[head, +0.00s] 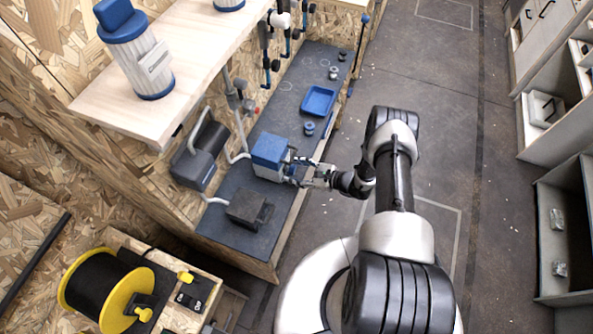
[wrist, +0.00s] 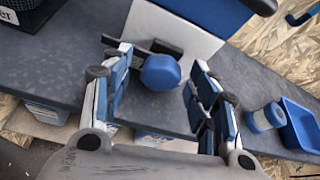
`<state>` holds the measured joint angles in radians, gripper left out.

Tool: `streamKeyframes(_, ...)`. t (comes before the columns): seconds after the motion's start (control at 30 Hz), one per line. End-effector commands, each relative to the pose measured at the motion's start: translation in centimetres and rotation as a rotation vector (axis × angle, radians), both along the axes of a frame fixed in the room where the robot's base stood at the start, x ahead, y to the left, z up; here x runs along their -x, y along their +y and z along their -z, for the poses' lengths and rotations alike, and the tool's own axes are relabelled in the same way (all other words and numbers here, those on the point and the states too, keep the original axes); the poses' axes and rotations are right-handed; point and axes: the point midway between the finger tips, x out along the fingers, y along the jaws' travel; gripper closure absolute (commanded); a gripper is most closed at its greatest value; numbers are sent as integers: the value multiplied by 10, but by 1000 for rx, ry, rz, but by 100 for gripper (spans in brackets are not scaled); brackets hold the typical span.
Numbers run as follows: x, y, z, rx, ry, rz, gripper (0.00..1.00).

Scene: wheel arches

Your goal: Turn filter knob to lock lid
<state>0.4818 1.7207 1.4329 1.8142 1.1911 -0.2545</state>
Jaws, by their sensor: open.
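The filter box (head: 266,172) is white with a blue lid (head: 270,148) and stands on the dark bench top. The lid sits on the box and looks closed. The wrist view shows the white face (wrist: 175,32) and part of the blue lid (wrist: 215,12). A round blue knob (wrist: 160,72) sticks out from that face, with a dark bar (wrist: 150,46) beside it. My gripper (head: 294,172) is at the front of the box. Its fingers are open, one on each side of the knob, with visible gaps. I cannot tell the knob's turn angle.
A blue tray (head: 319,101) and a small blue-topped jar (head: 309,128) stand farther along the bench. A dark block (head: 250,209) lies on the near side. A wooden shelf (head: 185,60) overhangs the bench's back. The floor beside the bench is clear.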

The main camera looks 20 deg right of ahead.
Motion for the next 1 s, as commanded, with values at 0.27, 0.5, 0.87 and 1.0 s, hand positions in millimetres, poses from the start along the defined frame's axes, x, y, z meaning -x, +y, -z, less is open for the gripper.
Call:
streamKeyframes(0.27,0,0,0,0,0,0,62)
streamKeyframes(0.5,0,0,0,1,-1,0,78)
streamKeyframes(0.87,0,0,0,-4,6,0,90)
streamKeyframes(1.0,-1,-1,1,-24,33,-2,90)
